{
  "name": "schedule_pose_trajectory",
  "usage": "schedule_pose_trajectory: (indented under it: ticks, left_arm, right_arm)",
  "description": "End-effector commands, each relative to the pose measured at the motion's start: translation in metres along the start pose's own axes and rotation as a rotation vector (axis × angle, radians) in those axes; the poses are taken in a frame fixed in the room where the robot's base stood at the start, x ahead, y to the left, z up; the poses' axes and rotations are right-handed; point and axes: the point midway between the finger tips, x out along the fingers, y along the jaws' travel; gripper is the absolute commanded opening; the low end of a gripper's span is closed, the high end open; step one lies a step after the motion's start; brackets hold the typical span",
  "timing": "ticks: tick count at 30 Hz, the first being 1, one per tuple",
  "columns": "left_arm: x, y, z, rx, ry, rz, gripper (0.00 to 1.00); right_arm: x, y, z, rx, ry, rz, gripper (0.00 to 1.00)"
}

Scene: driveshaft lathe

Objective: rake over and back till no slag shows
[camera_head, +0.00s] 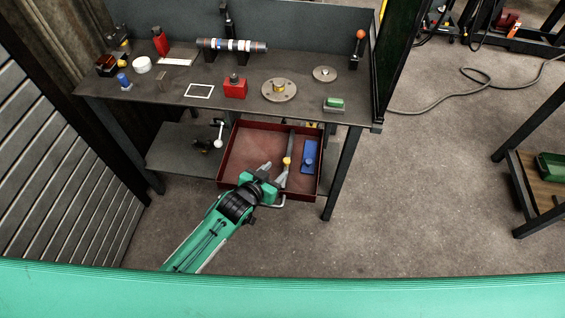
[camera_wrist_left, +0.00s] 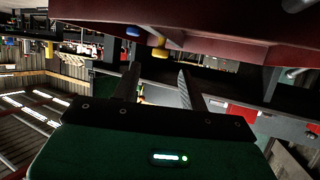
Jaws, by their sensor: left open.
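No slag or rake can be made out in either view. My left gripper (camera_head: 275,174) is over the front part of an open red drawer (camera_head: 243,150) under the workbench. Its two fingers stand apart with nothing seen between them, and they also show in the left wrist view (camera_wrist_left: 158,74). Close to the fingers, a long grey tool with a yellow part (camera_head: 287,161) lies in the drawer. A blue object (camera_head: 309,157) lies to its right. The drawer wall shows along the top of the left wrist view (camera_wrist_left: 225,40). My right gripper is out of view.
The dark workbench (camera_head: 215,110) carries a shaft (camera_head: 232,45), a red block (camera_head: 235,88), a round flange (camera_head: 279,90) and a green block (camera_head: 334,103). A lower shelf (camera_head: 180,150) is left of the drawer.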

Motion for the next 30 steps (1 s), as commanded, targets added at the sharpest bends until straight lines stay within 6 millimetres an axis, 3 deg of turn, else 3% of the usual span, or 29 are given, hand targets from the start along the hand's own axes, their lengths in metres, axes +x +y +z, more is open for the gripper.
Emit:
schedule_pose_trajectory:
  ticks: [3, 9, 23, 30]
  left_arm:
    - [0.021, 0.000, -0.002, 0.000, 0.001, -0.001, 0.43]
    - [0.045, 0.000, -0.001, -0.001, 0.000, -0.001, 0.43]
    - [0.055, 0.000, 0.001, 0.000, -0.001, -0.001, 0.43]
    - [0.055, 0.000, 0.001, 0.000, -0.001, -0.001, 0.00]
  right_arm:
    - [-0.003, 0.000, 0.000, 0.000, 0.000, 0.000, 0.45]
    - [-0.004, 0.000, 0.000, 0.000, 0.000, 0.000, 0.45]
    - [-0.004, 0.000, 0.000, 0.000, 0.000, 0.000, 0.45]
    - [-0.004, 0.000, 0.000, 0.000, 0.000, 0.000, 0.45]
